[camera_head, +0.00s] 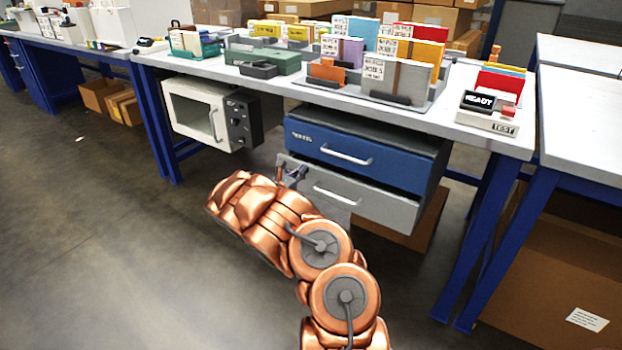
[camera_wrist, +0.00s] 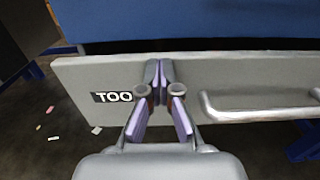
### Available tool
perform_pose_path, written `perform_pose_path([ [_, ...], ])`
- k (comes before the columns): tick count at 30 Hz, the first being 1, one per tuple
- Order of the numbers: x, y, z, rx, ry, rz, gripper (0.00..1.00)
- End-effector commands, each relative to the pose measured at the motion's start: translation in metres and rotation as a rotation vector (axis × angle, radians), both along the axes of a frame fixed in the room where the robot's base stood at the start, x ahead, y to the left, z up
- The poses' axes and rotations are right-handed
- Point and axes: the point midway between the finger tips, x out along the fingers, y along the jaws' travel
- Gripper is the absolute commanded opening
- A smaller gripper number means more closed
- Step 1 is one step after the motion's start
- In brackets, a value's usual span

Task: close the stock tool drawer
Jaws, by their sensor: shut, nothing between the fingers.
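The grey lower drawer (camera_head: 385,207) sits under the blue upper drawer front (camera_head: 375,160) in a unit below the workbench. Its front carries a label beginning "TOO" (camera_wrist: 112,97) and a bar handle, also seen in the wrist view (camera_wrist: 255,108). A dark gap shows above its top edge, and the front appears to stand out slightly. My gripper (camera_wrist: 159,85) is shut and empty, its fingertips at the grey front between label and handle. In the head view my gripper (camera_head: 291,172) is at the front's left end; contact is not certain.
A white oven-like box (camera_head: 193,112) with a dark control panel hangs left of the drawers. The blue table leg (camera_head: 480,225) stands to the right. A cardboard box (camera_head: 425,222) is behind and below the drawer.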

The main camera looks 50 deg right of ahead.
Motion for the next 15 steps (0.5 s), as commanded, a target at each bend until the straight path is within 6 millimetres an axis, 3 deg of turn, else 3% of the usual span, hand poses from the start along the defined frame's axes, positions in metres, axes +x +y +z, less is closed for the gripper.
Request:
perform_pose_path([
  [15,0.0056,-0.0001,-0.0007,0.001,0.002,0.01,0.0],
])
